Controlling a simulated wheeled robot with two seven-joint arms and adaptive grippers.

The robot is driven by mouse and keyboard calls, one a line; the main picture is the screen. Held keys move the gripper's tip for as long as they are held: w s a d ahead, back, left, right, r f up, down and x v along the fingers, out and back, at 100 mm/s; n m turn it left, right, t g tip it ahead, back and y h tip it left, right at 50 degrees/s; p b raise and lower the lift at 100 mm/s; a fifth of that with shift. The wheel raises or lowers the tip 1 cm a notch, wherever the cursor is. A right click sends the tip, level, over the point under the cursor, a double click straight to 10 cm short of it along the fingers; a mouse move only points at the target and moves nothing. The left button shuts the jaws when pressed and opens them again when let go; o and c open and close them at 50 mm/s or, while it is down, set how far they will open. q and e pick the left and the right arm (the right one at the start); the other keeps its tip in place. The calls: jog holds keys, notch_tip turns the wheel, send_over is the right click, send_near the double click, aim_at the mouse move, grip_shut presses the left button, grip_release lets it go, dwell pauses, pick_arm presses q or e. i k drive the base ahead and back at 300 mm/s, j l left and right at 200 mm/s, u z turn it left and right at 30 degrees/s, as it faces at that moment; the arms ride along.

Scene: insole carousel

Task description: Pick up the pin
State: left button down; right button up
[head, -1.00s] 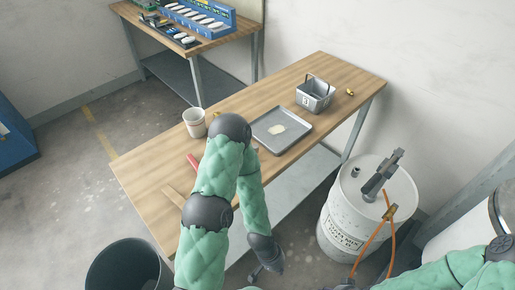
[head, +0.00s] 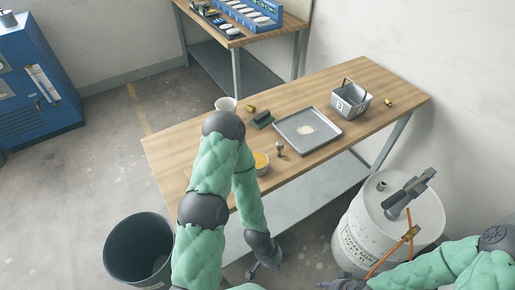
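A small upright grey piece with a rounded top (head: 279,148) stands on the wooden table between the tray and a round tin; it may be the pin, but it is too small to be sure. My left gripper (head: 254,272) hangs low in front of the table's front edge, below the tabletop and apart from everything on it. Its fingers are too small and dark to tell if they are open. My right gripper (head: 328,284) shows only in part at the bottom edge, near the drum, and its fingers are unclear.

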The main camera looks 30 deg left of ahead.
aim_at(279, 146)
jog(key=l+u, duration=0.15)
jog(key=u, duration=0.2)
jog(key=l+u, duration=0.1)
jog(key=u, duration=0.25)
jog(key=l+u, duration=0.15)
jog(key=u, duration=0.2)
jog(key=z, duration=1.3)
jog(key=u, duration=1.4)
